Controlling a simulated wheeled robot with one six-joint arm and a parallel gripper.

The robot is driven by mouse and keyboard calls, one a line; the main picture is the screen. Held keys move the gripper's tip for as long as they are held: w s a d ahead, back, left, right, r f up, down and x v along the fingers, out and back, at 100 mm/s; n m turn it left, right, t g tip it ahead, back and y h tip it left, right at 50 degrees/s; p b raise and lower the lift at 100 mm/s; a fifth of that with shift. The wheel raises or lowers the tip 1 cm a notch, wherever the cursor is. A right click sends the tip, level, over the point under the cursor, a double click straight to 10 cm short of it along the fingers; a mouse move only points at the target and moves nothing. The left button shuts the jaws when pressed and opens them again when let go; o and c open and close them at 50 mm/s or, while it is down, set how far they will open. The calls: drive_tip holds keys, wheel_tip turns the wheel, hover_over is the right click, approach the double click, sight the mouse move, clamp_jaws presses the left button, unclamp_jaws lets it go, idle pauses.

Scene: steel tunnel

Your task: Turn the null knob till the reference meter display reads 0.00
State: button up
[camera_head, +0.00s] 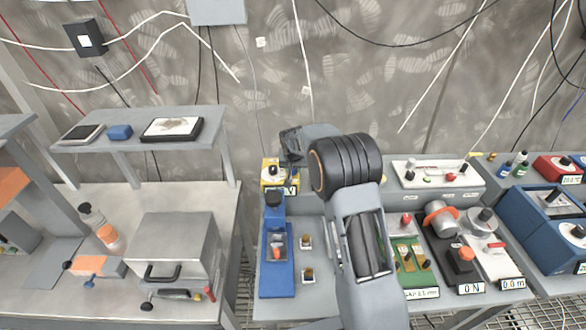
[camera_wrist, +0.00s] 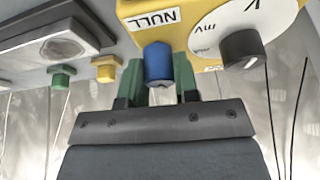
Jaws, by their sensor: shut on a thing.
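The yellow reference meter (camera_wrist: 215,25) fills the top of the wrist view, seen upside down. Its NULL label (camera_wrist: 152,18) is beside the blue null knob (camera_wrist: 158,62). My gripper (camera_wrist: 158,84) has its green fingers on both sides of this knob and is shut on it. A black selector knob (camera_wrist: 243,49) sits on the white dial marked V and mV. In the head view the yellow meter (camera_head: 270,173) stands at the back of the middle bench, partly hidden by my arm. A display label ending in V (camera_head: 291,190) shows at its front, but its digits are hidden.
A blue stand (camera_head: 277,270) is in front of the meter. Green and yellow terminals (camera_wrist: 105,69) are beside the null knob in the wrist view. Right of my arm are a green board (camera_head: 413,268) and an instrument reading 0 N (camera_head: 468,288). A grey box (camera_head: 180,245) stands on the left bench.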

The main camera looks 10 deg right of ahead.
drive_tip(key=shift+n+y+b, duration=0.5)
drive_tip(key=shift+n+y, duration=0.1)
drive_tip(key=shift+n, duration=0.9)
drive_tip(key=o, duration=0.9)
drive_tip(key=b+v, duration=0.2)
drive_tip(key=v, duration=1.2)
drive_tip(key=shift+s+f+b, duration=0.1)
drive_tip(key=shift+s+b, duration=0.05)
drive_tip(key=shift+b, duration=0.15)
drive_tip(key=shift+f, duration=0.1)
